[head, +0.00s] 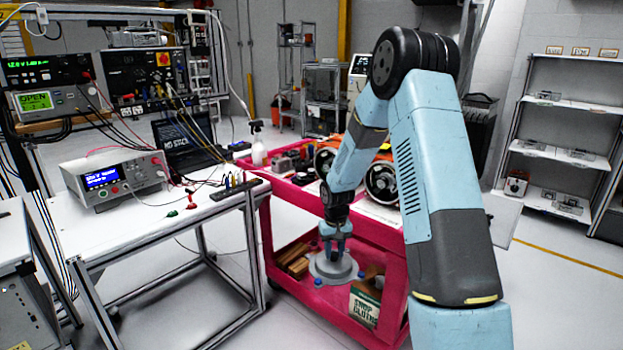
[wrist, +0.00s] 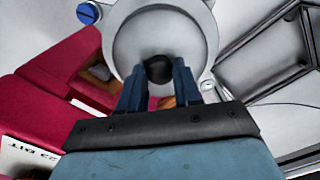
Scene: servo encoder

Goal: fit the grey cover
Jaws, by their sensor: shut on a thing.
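The grey cover (head: 333,271) is a round disc with blue screws on its rim. It hangs in front of the red cart's side in the head view. My gripper (head: 336,246) is above it, shut on the dark knob at its middle. In the wrist view, the cover (wrist: 135,45) fills the top centre, with one blue screw (wrist: 88,13) showing at its upper left. The blue fingers of my gripper (wrist: 157,72) close on the black knob. Two round servo-like units, a nearer one (head: 381,183) and a farther one, stand on the cart top, partly hidden by my arm.
The red cart (head: 285,190) carries parts on top and boxes, including a "shop cloths" box (head: 365,306), on its lower shelf. A white bench (head: 140,215) with instruments and a laptop (head: 185,143) stands left. Shelves (head: 567,130) stand right. Floor between bench and cart is clear.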

